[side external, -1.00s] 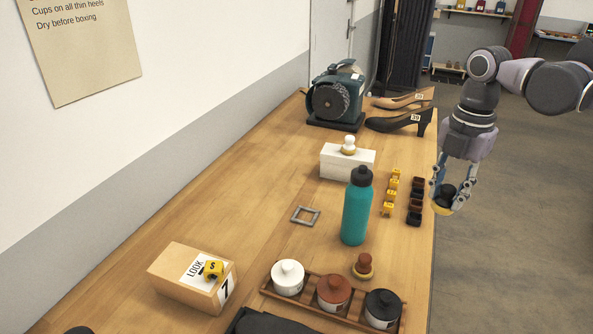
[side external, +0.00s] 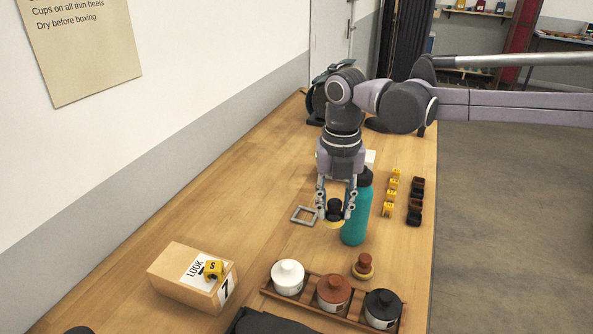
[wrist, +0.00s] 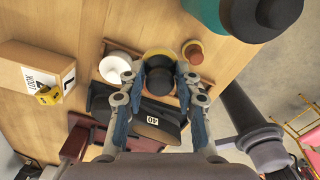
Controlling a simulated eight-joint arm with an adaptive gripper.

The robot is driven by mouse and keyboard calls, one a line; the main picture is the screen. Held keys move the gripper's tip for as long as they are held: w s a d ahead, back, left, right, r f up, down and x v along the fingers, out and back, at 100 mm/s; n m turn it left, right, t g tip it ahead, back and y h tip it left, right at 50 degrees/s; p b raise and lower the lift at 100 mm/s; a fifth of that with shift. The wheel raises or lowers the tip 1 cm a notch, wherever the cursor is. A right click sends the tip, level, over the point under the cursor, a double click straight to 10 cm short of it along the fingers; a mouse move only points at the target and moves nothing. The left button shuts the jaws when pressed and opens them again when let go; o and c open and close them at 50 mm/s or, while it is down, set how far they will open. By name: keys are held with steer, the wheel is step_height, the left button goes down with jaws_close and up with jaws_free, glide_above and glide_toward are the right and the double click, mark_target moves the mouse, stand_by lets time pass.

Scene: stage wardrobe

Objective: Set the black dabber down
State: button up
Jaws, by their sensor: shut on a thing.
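My gripper (side external: 335,213) is shut on the black dabber (side external: 334,207), which has a black knob and a pale yellow pad. It holds the dabber above the table, just left of the teal bottle (side external: 355,225) and over the right side of the grey square frame (side external: 297,219) in the side view. The wrist view shows the dabber (wrist: 160,82) between the fingers. A brown dabber (side external: 363,266) stands on the table behind the jar tray (side external: 268,290). My arm hides most of the white block (side external: 370,160).
The tray holds a white jar (side external: 287,277), a brown jar (side external: 333,292) and a black jar (side external: 382,308). A wooden box (side external: 180,285) stands at the left. Small yellow pieces (side external: 389,208) and dark pieces (side external: 415,212) line the right edge. Bare table lies left of the frame.

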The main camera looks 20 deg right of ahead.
step_height(320, 180, down, 12)
steer(key=shift+f, duration=0.1)
stand_by(0.5)
steer(key=shift+f, duration=0.15)
steer(key=o, duration=0.9)
